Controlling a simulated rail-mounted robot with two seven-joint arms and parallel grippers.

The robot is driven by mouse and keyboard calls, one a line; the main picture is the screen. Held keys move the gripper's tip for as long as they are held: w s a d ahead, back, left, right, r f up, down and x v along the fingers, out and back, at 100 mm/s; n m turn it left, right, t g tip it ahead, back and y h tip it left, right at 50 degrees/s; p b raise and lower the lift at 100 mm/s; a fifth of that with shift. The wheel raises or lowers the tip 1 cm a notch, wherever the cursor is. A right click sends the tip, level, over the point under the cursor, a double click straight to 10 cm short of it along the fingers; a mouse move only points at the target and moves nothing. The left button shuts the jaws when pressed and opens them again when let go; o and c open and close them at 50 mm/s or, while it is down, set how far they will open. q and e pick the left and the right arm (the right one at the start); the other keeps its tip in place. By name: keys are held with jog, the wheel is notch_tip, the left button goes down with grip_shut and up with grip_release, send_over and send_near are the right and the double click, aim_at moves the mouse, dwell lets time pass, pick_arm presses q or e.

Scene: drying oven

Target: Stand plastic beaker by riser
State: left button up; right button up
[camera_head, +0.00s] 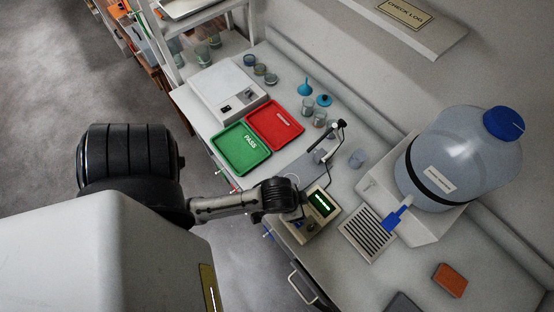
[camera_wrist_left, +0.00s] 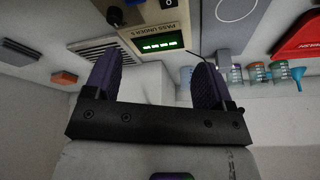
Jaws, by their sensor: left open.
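A white riser-like base (camera_head: 378,189) is under the large bottle, to the beaker's right. My left gripper (camera_head: 295,198) is beside the small meter, left of and nearer than the beaker; the wrist hides its fingertips there. In the left wrist view my left gripper (camera_wrist_left: 155,80) has its two purple fingers wide apart. A pale shape shows between them; I cannot tell whether it is the beaker. My right gripper is out of view.
The meter (camera_head: 320,203), with a lit green display, and a slim stand (camera_head: 330,146) are close to the gripper. A grille (camera_head: 368,233), large bottle (camera_head: 452,160) and orange block (camera_head: 450,280) lie right. Green (camera_head: 238,151) and red (camera_head: 275,125) trays lie left.

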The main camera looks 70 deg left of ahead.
pick_arm(q)
jog(key=s+d+r+m, duration=0.1)
jog(key=s+r, duration=0.1)
jog(key=s, duration=0.4)
jog(key=shift+s+d+r+g, duration=0.15)
jog(key=shift+d+r+g, duration=0.05)
jog(key=shift+d+g, duration=0.1)
